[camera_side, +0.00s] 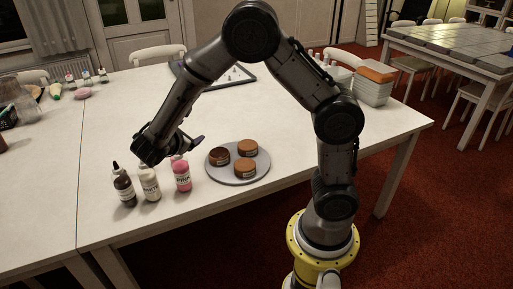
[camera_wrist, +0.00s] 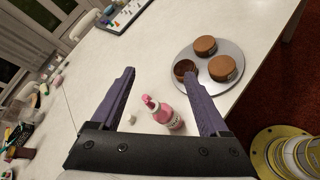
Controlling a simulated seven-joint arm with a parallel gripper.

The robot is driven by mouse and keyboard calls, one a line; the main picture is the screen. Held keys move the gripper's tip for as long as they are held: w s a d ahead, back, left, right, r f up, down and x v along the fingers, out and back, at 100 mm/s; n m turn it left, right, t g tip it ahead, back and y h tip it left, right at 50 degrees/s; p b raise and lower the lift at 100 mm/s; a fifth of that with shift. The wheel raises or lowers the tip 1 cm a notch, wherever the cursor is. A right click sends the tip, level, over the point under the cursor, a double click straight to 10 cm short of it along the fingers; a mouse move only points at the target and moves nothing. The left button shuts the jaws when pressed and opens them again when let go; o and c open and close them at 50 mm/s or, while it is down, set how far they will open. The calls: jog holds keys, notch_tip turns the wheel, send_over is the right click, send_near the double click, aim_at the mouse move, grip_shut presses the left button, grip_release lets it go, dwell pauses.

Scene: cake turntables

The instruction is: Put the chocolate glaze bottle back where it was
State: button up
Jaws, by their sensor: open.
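The chocolate glaze bottle (camera_side: 124,187), dark brown with a dark nozzle, stands upright at the left end of a row of bottles on the white table. A white bottle (camera_side: 150,185) and a pink bottle (camera_side: 182,176) stand to its right. My gripper (camera_side: 192,144) is above the table, behind the bottles. In the wrist view its purple fingers (camera_wrist: 160,76) are spread and empty. The pink bottle (camera_wrist: 168,116) shows between them there, below the gripper. The chocolate bottle is not visible in the wrist view.
A grey round turntable (camera_side: 238,179) holds three brown cakes right of the bottles; the left cake (camera_side: 218,157) has a darker top. Stacked containers (camera_side: 373,85) stand at the back right. A dark-framed tray (camera_side: 237,76) lies at the back. Table left of the bottles is clear.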

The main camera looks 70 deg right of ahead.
jog(key=s+r+m+g+y, duration=0.1)
jog(key=s+r+m+y, duration=0.15)
jog(key=s, duration=0.35)
jog(key=s+r+m+g+y, duration=0.1)
jog(key=s+r+m+y, duration=0.2)
jog(key=s, duration=0.4)
jog(key=s+a+r+m+t+y, duration=0.1)
jog(key=s+a+m+t+y, duration=0.3)
jog(key=s+a+m+y, duration=0.3)
jog(key=s+a+m, duration=0.1)
jog(key=s+a, duration=0.2)
jog(key=shift+t, duration=0.3)
